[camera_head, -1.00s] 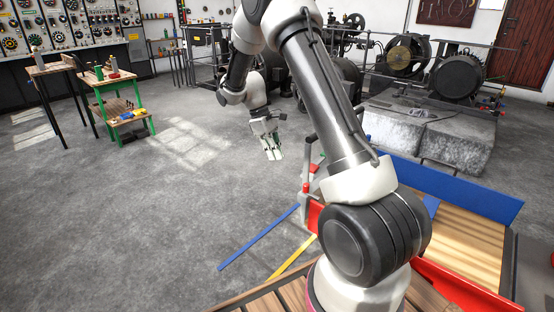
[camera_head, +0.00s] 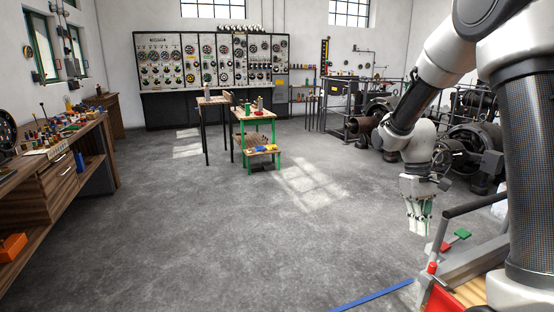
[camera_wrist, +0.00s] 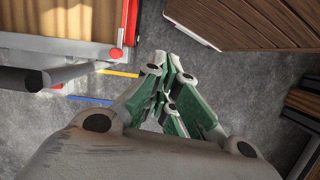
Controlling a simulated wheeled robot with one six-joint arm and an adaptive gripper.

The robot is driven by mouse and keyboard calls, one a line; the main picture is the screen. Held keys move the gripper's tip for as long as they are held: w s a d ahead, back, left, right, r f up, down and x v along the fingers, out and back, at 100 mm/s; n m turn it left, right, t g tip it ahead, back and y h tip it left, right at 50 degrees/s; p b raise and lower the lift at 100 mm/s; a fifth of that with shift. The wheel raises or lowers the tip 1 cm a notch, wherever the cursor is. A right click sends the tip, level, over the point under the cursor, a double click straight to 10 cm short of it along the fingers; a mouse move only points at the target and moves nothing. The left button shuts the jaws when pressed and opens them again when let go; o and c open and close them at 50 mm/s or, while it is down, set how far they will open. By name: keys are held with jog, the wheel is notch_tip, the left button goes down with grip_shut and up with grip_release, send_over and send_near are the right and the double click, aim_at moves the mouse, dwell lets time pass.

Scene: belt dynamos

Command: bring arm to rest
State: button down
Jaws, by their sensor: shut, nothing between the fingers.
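My gripper (camera_head: 418,218) hangs from my arm at the right of the head view, pointing down over the grey floor. In the wrist view its green and grey fingers (camera_wrist: 172,104) are together, with nothing between them. The arm is bent, with its elbow up at the top right of the head view. No held object shows.
A red-and-wood platform (camera_wrist: 70,22) with a grey rail lies close by the arm. A wooden workbench (camera_head: 60,180) with tools stands at left. A green-legged table (camera_head: 256,118) stands farther off before a control panel (camera_head: 212,62). The middle floor (camera_head: 220,225) is clear.

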jog(key=s+a+r+m+t+y, duration=0.1)
jog(key=s+r+t, duration=0.6)
jog(key=s+r, duration=0.9)
jog(key=s+m, duration=0.1)
jog(key=s, duration=0.2)
jog(key=shift+s+a+t, duration=0.15)
jog(key=shift+a+t, duration=0.15)
jog(key=shift+a, duration=0.05)
jog(key=c, duration=2.2)
grip_release()
